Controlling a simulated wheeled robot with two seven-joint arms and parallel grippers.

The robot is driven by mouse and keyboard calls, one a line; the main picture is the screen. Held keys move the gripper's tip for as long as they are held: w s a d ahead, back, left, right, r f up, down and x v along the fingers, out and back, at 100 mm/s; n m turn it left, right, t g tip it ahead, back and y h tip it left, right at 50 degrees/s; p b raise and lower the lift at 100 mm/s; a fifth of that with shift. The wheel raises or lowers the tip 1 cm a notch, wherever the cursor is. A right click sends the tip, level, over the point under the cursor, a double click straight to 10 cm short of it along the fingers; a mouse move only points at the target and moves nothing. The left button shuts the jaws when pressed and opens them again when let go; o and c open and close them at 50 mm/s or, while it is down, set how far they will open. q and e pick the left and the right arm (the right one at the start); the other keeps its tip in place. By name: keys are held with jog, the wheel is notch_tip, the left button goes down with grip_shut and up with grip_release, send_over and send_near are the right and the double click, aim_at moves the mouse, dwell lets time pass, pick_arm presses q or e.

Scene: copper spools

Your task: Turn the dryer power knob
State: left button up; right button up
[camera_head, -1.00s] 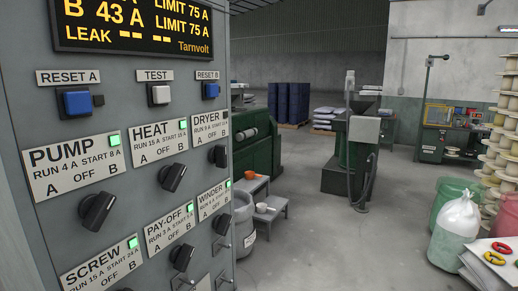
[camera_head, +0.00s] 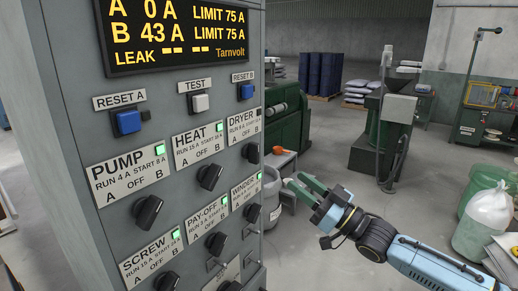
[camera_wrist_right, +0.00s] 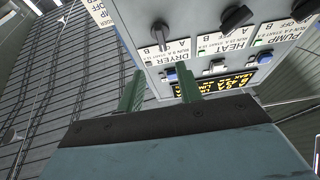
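The dryer knob (camera_head: 250,153) is a black rotary knob under the DRYER label (camera_head: 243,127), at the panel's right edge in the head view. The label's lamp looks dark, while the lamps on the other labels glow green. My right gripper (camera_head: 297,183) is to the right of the panel and lower than the knob, apart from it. In the right wrist view, the right gripper's green fingers (camera_wrist_right: 160,88) are spread with nothing between them. The dryer knob (camera_wrist_right: 160,33) shows beyond them. My left gripper is not in view.
The grey panel (camera_head: 70,95) also carries the pump (camera_head: 147,211), heat (camera_head: 210,177) and pay-off (camera_head: 216,243) knobs close by. Its display (camera_head: 180,32) reads A 0 A and B 43 A. A grey step (camera_head: 283,165) stands behind the right gripper.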

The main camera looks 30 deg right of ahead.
aim_at(258, 151)
jog(key=p+x, duration=0.1)
jog(key=x, duration=0.8)
jog(key=p+x, duration=0.1)
jog(key=x, duration=0.3)
jog(key=shift+a+r+p, duration=0.2)
jog(key=shift+r+p, duration=0.15)
jog(key=shift+r, duration=0.05)
jog(key=shift+f, duration=0.15)
grip_shut()
